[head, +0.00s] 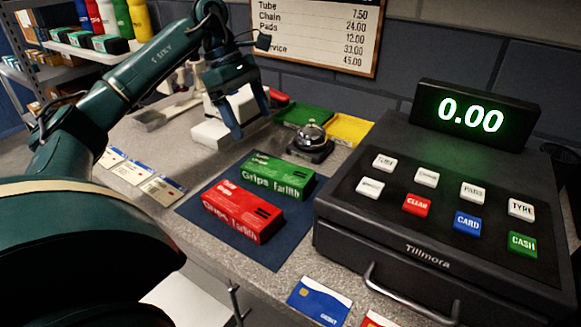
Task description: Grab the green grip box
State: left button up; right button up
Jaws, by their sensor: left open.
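The green grip box (274,178) lies on a dark blue mat (213,229) on the counter, in the middle of the head view. A red grip box (243,211) lies on the same mat, just in front of it and to its left. My left gripper (252,128) hangs above the counter, behind and slightly left of the green box. Its fingers are apart, with nothing held between them. It does not touch the green box. My right gripper is not in view.
A cash register (447,215) stands close on the right. A bell (311,138) stands behind the green box, near green and yellow flat items. A white device (236,108) stands behind my left gripper. Cards (320,301) lie at the front edge.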

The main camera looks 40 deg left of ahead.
aim_at(275, 168)
pick_arm(q)
jog(key=x, duration=0.7)
jog(key=shift+s, duration=0.2)
jog(key=shift+d+x, duration=0.2)
jog(key=shift+x, duration=1.2)
jog(key=shift+d+x, duration=0.25)
jog(key=shift+x, duration=1.15)
jog(key=shift+r, duration=0.2)
jog(key=c, duration=1.1)
